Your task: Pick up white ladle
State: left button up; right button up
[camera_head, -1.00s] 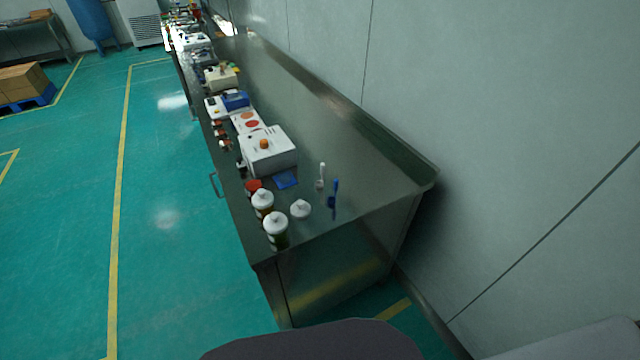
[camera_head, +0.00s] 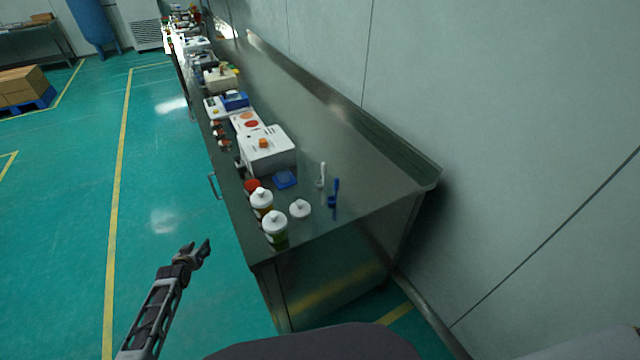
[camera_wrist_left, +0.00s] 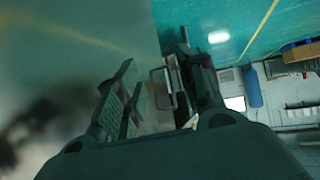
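The white ladle (camera_head: 321,176) is on the steel table near its near right end, left of a blue ladle (camera_head: 334,194). Its handle points away from me. My left gripper (camera_head: 201,247) is over the floor, left of the table's near end and well apart from the ladle. Its fingers are spread and nothing is between them. In the left wrist view the open fingers (camera_wrist_left: 160,90) show close up, with a metal handle of the table (camera_wrist_left: 163,88) beyond them. The ladle is not seen there. My right gripper is not in view.
White-capped bottles (camera_head: 275,228) and a small white lidded pot (camera_head: 300,209) stand at the table's near end. A blue tray (camera_head: 285,179) and a white machine (camera_head: 267,150) are behind them. The steel table (camera_head: 350,150) is bare along the wall side.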

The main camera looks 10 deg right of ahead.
pick_arm(q)
jog(key=w+d+r+n+t+h, duration=0.1)
jog(key=w+d+r+n, duration=0.15)
jog(key=r, duration=0.45)
jog(key=w+d+r+n+h, duration=0.1)
jog(key=d+r+n+h, duration=0.15)
jog(key=r, duration=0.55)
jog(key=w+d+r+n+t+h, duration=0.1)
jog(key=w+d+r, duration=0.15)
jog(key=r, duration=0.45)
jog(key=s+d+r+n+g+h, duration=0.1)
jog(key=s+d+r+n+h, duration=0.35)
jog(key=d+r, duration=0.5)
jog(key=s+d+r+n+g+h, duration=0.2)
jog(key=s+d+n+g, duration=0.3)
jog(key=s+n, duration=0.4)
jog(key=shift+s+d+r+n+g+h, duration=0.3)
jog(key=shift+d+r+n, duration=0.35)
jog(key=shift+n, duration=0.6)
jog(key=shift+w+n, duration=0.1)
jog(key=shift+n, duration=0.4)
jog(key=shift+d, duration=0.1)
